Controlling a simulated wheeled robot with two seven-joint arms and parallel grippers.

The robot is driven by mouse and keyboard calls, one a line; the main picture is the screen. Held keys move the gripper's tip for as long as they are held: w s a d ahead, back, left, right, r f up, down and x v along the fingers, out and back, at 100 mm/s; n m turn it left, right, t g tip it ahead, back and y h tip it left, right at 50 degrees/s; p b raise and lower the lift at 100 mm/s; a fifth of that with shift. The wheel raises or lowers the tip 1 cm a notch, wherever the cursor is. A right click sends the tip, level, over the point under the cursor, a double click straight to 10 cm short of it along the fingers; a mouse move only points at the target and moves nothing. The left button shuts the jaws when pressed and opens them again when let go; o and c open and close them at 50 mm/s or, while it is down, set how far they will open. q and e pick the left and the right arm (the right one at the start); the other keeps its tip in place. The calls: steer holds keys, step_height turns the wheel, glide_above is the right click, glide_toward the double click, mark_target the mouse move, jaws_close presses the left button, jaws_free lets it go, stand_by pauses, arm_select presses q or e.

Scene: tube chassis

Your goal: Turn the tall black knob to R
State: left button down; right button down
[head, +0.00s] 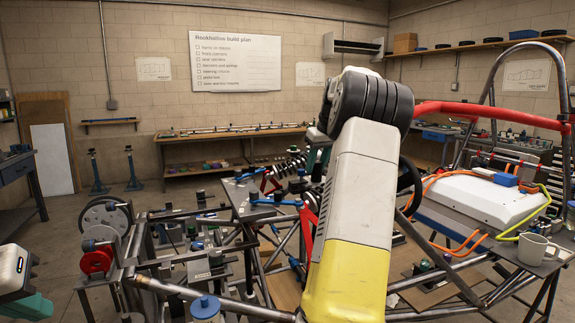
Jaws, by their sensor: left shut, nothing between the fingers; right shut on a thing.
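My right arm rises through the middle, and its yellow and white link and black joint cover much of the view. My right gripper (318,158) shows only as a dark and teal part beside this arm, above the dark plate (237,188). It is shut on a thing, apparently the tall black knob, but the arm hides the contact. I cannot read the knob's marks or its angle. My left gripper (30,305), white with teal fingers, is at the lower left edge, partly cut off. It is shut and empty, well away from the plate.
The tube frame (210,308) spans the foreground. A red reel (96,262) stands at its left, coil springs (288,167) near the plate. A white box with orange cables (480,197) and a mug (533,249) are on the right. Open floor lies at the back left.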

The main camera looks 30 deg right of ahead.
steer(key=c, duration=1)
jaws_free()
steer(key=shift+r, duration=0.1)
steer(key=v, duration=0.7)
steer(key=shift+s+r, duration=0.2)
steer(key=shift+r, duration=0.1)
